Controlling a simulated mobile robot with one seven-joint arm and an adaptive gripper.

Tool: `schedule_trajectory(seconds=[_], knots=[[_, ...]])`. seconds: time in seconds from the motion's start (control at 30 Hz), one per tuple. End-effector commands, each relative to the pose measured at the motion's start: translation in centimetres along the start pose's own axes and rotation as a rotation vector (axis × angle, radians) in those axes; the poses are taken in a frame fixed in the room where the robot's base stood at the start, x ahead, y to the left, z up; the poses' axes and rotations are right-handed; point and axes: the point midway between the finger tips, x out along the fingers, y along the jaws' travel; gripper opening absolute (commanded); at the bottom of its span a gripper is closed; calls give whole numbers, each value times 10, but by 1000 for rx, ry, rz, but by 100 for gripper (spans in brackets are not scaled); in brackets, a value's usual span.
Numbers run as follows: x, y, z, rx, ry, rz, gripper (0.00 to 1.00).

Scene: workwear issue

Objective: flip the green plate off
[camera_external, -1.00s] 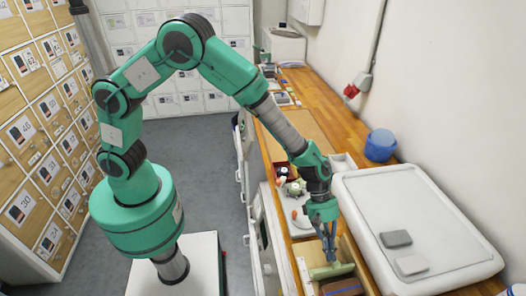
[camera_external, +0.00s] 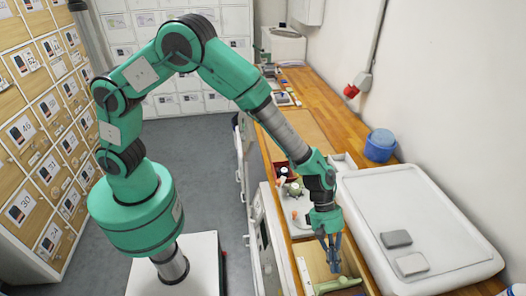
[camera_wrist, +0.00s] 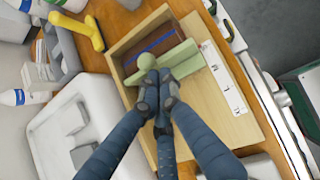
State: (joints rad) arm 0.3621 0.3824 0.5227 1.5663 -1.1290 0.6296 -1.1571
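The pale green plate (camera_wrist: 186,60) lies across the wooden box (camera_wrist: 204,125) in the wrist view, with a rounded upright piece (camera_wrist: 145,55) at its middle. It also shows low in the external view (camera_external: 338,284), at the near end of the counter. My gripper (camera_wrist: 157,84) has its blue fingertips drawn together right beside the plate. In the external view my gripper (camera_external: 335,268) points down just above the plate. I see nothing held between the fingertips. Whether they touch the plate is unclear, as the fingers hide part of it.
A large white lidded bin (camera_external: 440,225) with two grey blocks stands close at the right. A blue tub (camera_external: 380,145) is behind it. A yellow object (camera_wrist: 75,27) lies beside the box. A white labelled strip (camera_wrist: 225,78) runs along the box's edge.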

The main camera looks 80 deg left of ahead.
Motion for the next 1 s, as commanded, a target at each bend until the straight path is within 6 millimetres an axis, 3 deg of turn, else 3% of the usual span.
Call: schedule_trajectory(seconds=[0.2, 0.7, 1.0], knots=[[-24, 0, -17, -2, 0, 2, 0], [-106, 0, -16, -1, -1, 2, 0], [-122, 0, -17, 0, 0, 1, 0]])
